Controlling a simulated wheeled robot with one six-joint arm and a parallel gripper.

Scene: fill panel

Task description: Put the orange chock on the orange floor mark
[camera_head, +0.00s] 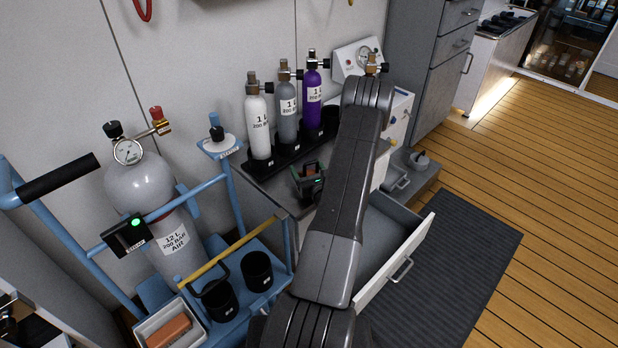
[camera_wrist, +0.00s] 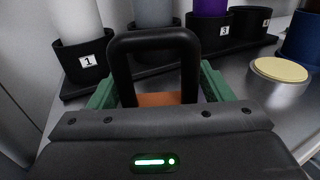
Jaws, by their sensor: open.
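An orange block (camera_head: 170,331), which looks like the orange chock, lies in a white open bin (camera_head: 150,322) on the blue trolley at the lower left of the head view. My gripper (camera_head: 308,185) is over the grey counter, in front of the bottle rack and far from that bin. In the wrist view its green fingers (camera_wrist: 158,92) stand apart. A black loop and an orange patch (camera_wrist: 158,99) show between them; I cannot tell what that patch belongs to. I see no clear orange floor mark.
A black rack (camera_head: 283,160) holds white, grey and purple bottles behind my gripper. An open drawer (camera_head: 400,262) juts out under my arm. The blue trolley (camera_head: 235,262) carries a large air cylinder (camera_head: 160,215). A dark mat (camera_head: 455,260) and wooden floor (camera_head: 560,150) are clear at right.

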